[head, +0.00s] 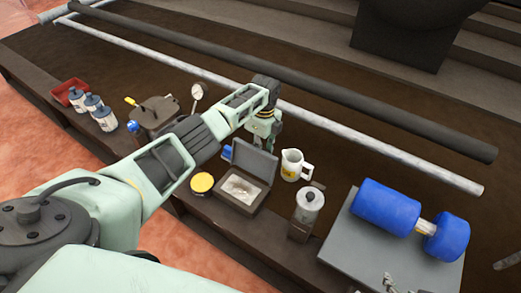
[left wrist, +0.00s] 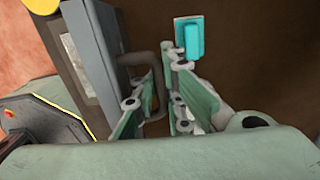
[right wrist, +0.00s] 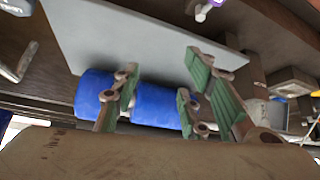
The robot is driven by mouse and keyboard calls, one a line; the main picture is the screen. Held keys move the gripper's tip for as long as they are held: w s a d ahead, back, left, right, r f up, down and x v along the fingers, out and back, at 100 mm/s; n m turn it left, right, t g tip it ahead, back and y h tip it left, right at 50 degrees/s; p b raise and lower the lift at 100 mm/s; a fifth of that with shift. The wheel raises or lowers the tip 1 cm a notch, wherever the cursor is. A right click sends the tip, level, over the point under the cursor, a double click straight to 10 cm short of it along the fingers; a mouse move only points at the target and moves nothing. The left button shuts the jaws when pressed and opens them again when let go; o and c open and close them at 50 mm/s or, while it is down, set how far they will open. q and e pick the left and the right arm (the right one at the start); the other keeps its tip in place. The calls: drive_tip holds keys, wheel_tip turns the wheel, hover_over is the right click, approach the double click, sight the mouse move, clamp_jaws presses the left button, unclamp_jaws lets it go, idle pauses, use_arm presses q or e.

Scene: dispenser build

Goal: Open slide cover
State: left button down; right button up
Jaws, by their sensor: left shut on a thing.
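A dark box (head: 223,194) stands on the bench in the head view, with a pale, glinting inside. Its slide cover (head: 254,159) stands raised at the back edge; it also shows side-on in the left wrist view (left wrist: 112,60). A dark loop handle (left wrist: 160,62) sticks out from the cover. My left gripper (head: 266,139) is behind the cover, its fingers (left wrist: 160,100) shut on this handle; the exact contact is partly hidden. My right gripper (right wrist: 160,90) is open in the right wrist view, with a blue roller (right wrist: 150,105) behind its fingers.
A yellow-lidded tin (head: 202,183), a white jug (head: 293,165) and a metal canister (head: 308,205) stand close around the box. The blue roller lies on a grey plate (head: 345,240) at right. A turquoise block (left wrist: 190,40) lies beyond my left fingers. Long bars cross the bench behind.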

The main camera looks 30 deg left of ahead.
use_arm(q)
drive_tip(key=shift+w+a+r, duration=0.1)
drive_tip(key=shift+w, duration=0.05)
drive_tip(key=c, duration=2.1)
unclamp_jaws()
drive_tip(key=r, duration=0.8)
drive_tip(key=w+r, duration=0.1)
drive_tip(key=r, duration=0.3)
drive_tip(key=shift+f, duration=0.1)
